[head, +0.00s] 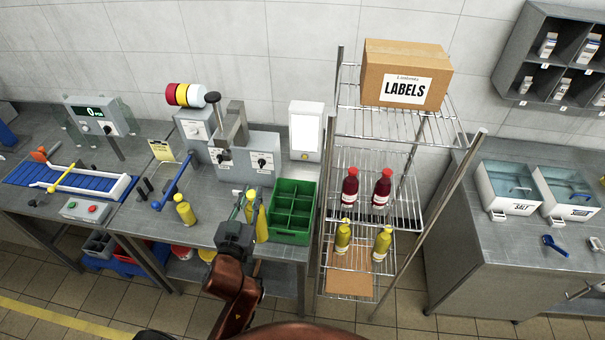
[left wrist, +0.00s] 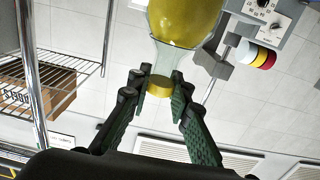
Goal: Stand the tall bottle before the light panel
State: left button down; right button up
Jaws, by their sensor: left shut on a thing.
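The held yellow bottle (head: 261,224) has a clear neck and a yellow cap. In the left wrist view my left gripper (left wrist: 160,82) is shut around the neck of the bottle (left wrist: 186,20), just by the cap. The bottle looks roughly upright in the head view; I cannot tell whether its base touches the table. The light panel (head: 306,134), a white lit face in a pale frame, stands at the back of the table, behind the crate. My right gripper is not in view.
The green divided crate (head: 290,226) stands before the panel. A grey capping machine (head: 248,160) is left of the panel. Another yellow bottle (head: 185,210) stands left on the table. The wire rack (head: 350,215) at right holds red and yellow bottles and a labels box (head: 402,75).

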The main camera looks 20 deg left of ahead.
aim_at(302, 173)
jog(key=i, duration=1)
